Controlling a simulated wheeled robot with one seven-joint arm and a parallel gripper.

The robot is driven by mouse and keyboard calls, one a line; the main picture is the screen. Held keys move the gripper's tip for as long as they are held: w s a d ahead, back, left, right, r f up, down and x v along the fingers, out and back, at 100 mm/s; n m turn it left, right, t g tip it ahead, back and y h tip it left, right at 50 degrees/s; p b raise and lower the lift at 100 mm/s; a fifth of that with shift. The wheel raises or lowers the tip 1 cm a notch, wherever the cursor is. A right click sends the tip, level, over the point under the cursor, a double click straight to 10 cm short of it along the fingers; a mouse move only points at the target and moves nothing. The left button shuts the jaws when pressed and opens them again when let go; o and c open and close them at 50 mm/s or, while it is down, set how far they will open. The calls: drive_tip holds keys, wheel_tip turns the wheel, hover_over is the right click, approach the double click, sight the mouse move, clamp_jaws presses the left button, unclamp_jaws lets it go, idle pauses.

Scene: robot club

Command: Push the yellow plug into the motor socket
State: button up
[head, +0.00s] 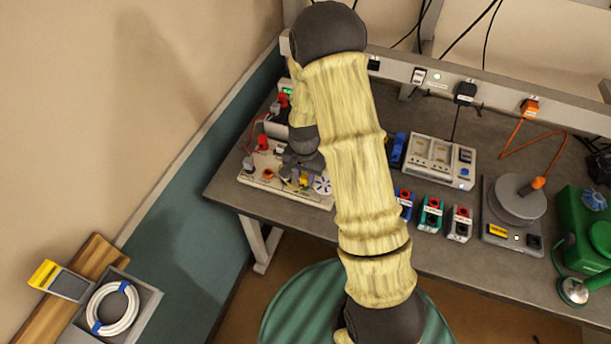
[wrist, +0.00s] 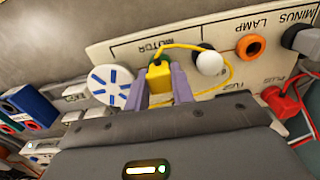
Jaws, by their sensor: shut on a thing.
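The yellow plug (wrist: 158,79) is between the two fingers of my gripper (wrist: 161,88) in the wrist view, which is shut on it. A yellow wire runs from the plug to the right. A green socket rim (wrist: 166,57) shows just behind the plug, beneath the MOTOR label on the cream board (wrist: 120,48). The plug hides most of this socket, and I cannot tell how far in it sits. In the head view the gripper (head: 300,180) is over the board (head: 257,178), and the yellow plug (head: 303,182) shows small there.
A blue-and-white disc (wrist: 110,86) is close left of the gripper. A white round knob (wrist: 209,62) and an orange socket (wrist: 250,46) are to its right. A red plug (wrist: 284,102) with wires is further right. Several coloured blocks stand right of my arm on the bench (head: 275,213).

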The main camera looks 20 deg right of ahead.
drive_tip(key=shift+f, duration=0.25)
idle(0.6)
drive_tip(key=o, duration=1)
wheel_tip(320, 180, up, 17)
drive_tip(key=b, duration=0.3)
drive_tip(key=shift+a+r, duration=0.15)
drive_tip(key=shift+r, duration=0.05)
drive_tip(key=shift+w, duration=0.1)
